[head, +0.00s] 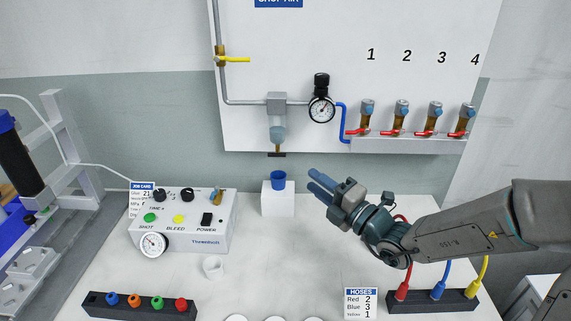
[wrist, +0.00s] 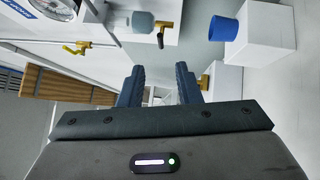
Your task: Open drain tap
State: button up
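The drain tap (head: 277,154) sits at the bottom of the filter's grey-blue bowl (head: 277,134) on the wall panel. It looks like a small dark crossbar in the head view. In the wrist view, the brass drain tap (wrist: 163,28) shows beside the bowl (wrist: 139,22), ahead of the fingers. My gripper (head: 319,183) is to the right of the tap and lower in the head view, pointing up and left. In the wrist view, my gripper (wrist: 160,85) has its two dark blue fingers apart with nothing between them. It is not touching the tap.
A blue cup (head: 279,180) stands on a white block (head: 278,203) below the tap. A pressure gauge (head: 321,109) and a blue hose (head: 343,122) are right of the filter. The control box (head: 183,222) is at left. A yellow-handled valve (head: 235,60) is higher up.

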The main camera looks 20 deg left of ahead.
aim_at(280, 156)
jog(key=b+x, duration=0.2)
jog(key=x, duration=0.9)
jog(key=shift+d, duration=0.1)
grip_shut()
